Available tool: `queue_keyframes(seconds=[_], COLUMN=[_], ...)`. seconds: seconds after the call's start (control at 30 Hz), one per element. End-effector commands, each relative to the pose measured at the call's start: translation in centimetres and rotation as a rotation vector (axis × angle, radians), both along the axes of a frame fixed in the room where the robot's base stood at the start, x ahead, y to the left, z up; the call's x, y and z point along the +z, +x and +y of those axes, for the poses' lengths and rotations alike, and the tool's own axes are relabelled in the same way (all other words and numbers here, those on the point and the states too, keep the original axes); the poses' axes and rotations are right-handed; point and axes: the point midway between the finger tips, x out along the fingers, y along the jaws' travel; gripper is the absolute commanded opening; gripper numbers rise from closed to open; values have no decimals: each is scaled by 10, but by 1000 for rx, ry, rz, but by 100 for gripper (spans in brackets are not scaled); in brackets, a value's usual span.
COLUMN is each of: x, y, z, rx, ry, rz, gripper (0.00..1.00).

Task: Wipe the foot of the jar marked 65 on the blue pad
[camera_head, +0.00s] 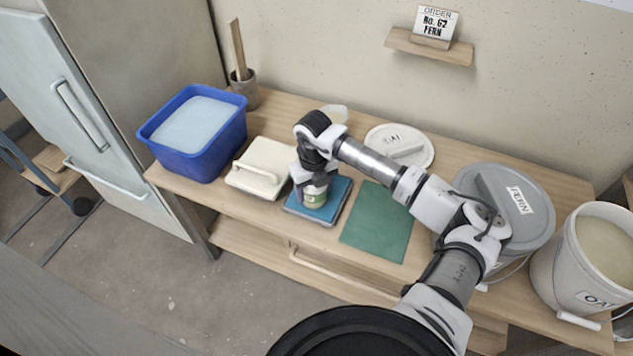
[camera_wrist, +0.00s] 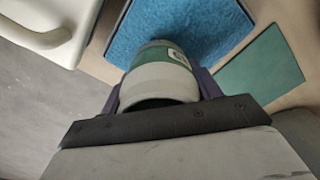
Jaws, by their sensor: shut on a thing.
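A small pale jar (camera_head: 313,197) with a green band is between the fingers of my gripper (camera_head: 314,186), over the blue pad (camera_head: 335,208). In the wrist view, the jar (camera_wrist: 160,78) shows a small label on its green band, but its number is too small to read. My gripper (camera_wrist: 160,92) is shut on the jar, one finger on each side. The blue pad (camera_wrist: 190,25) lies beyond the jar in that view. I cannot tell whether the jar's foot touches the pad; the foot is hidden.
A cream lid with a handle (camera_head: 262,168) lies left of the pad, and a green mat (camera_head: 378,225) right. A blue tub (camera_head: 200,165) stands at left. A round lid (camera_head: 412,138) lies behind; a grey FERN bucket (camera_head: 480,185) and an open bucket (camera_head: 570,275) stand at right.

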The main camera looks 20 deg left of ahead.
Motion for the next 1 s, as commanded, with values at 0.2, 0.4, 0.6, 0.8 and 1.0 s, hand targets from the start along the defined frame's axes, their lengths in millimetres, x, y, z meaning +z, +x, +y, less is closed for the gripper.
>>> queue_keyframes(seconds=[0.2,0.4,0.6,0.8,1.0], x=[-2,2,22,43,63], y=[-2,-2,-1,-1,-1], z=[0,0,0,0,0], rx=[1,2,2,2,1], ry=[-2,-2,-2,-1,-1], rz=[5,5,2,0,-1], gripper=[30,30,30,30,30])
